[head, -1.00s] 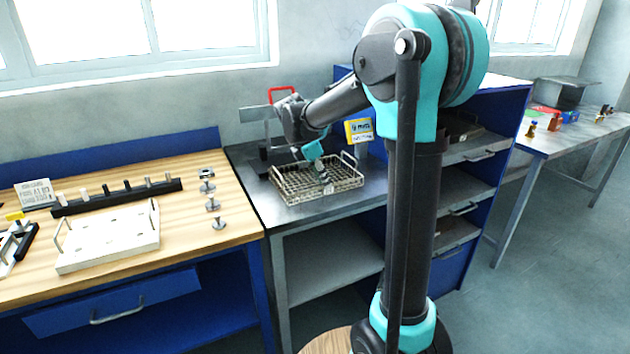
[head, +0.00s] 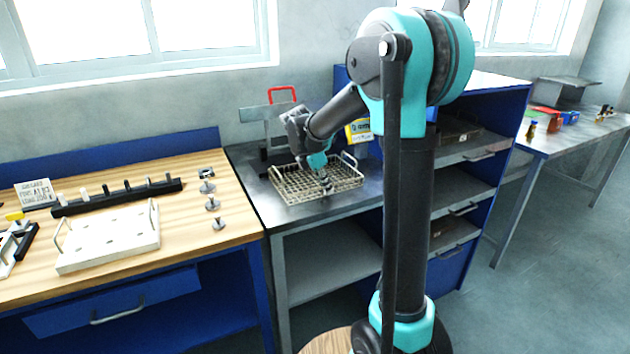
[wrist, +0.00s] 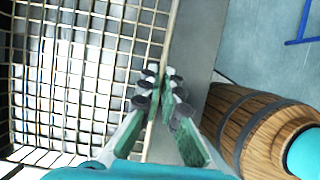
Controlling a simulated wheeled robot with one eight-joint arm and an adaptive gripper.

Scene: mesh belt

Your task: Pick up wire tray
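The wire tray (head: 290,195) is a shallow mesh basket with a raised handle at each end. It sits flat on the grey metal worktop in the head view, and its mesh fills the left of the wrist view (wrist: 85,60). My gripper (head: 327,188) reaches down at the middle of the tray's near long side. In the wrist view its two fingers (wrist: 161,82) are close together, one on each side of the tray's rim. They look shut on the rim, though the contact itself is largely hidden by the fingertips.
A grey device with a red handle (head: 283,92) and a yellow box (head: 358,130) stand behind the tray. A wooden bench at left holds a white tray (head: 108,240), a black peg rack (head: 115,197) and metal parts (head: 212,204). A blue shelf unit (head: 465,190) stands at right.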

